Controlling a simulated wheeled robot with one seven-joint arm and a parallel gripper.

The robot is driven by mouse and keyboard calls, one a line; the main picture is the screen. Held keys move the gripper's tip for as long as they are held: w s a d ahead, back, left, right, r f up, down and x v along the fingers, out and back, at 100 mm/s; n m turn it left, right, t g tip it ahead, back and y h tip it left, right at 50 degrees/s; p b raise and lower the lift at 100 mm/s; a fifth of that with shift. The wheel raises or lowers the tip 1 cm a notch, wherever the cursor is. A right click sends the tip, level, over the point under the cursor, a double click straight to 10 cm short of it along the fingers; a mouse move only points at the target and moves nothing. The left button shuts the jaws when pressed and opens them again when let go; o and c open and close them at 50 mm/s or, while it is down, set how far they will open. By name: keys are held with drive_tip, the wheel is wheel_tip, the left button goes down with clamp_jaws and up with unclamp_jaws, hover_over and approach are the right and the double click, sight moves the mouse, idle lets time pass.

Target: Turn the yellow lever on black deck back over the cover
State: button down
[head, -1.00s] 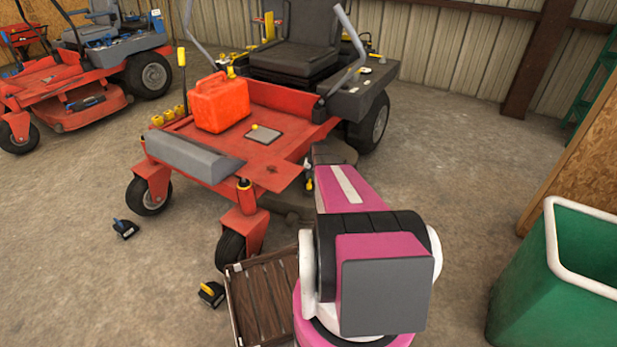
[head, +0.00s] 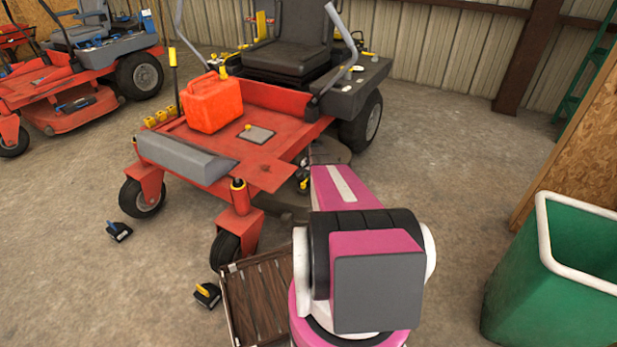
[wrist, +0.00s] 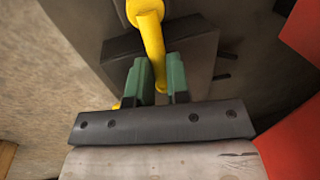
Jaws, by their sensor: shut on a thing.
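The yellow lever (wrist: 150,35) shows in the wrist view as a bent rod with a rounded knob, running down between my gripper's green fingers. My gripper (wrist: 158,76) is shut on it. A dark grey block-like part of the black deck (wrist: 185,55) lies behind the fingers; I cannot tell which part is the cover. In the head view my pink arm reaches to the mower's right side, where a small yellow bit (head: 303,186) shows beside the dark deck. My arm hides the fingers there.
The red mower (head: 265,165) carries a red fuel can (head: 211,103). A wooden crate (head: 258,300) sits beside my arm. A green bin (head: 550,280) stands at right. Another mower (head: 65,90) is at back left.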

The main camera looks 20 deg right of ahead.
drive_tip(key=c, duration=1.1)
unclamp_jaws()
wheel_tip(320, 180, up, 11)
drive_tip(key=s+d, duration=0.1)
drive_tip(key=shift+s+d+f, duration=0.15)
drive_tip(key=shift+s+f, duration=0.05)
drive_tip(key=shift+s, duration=0.2)
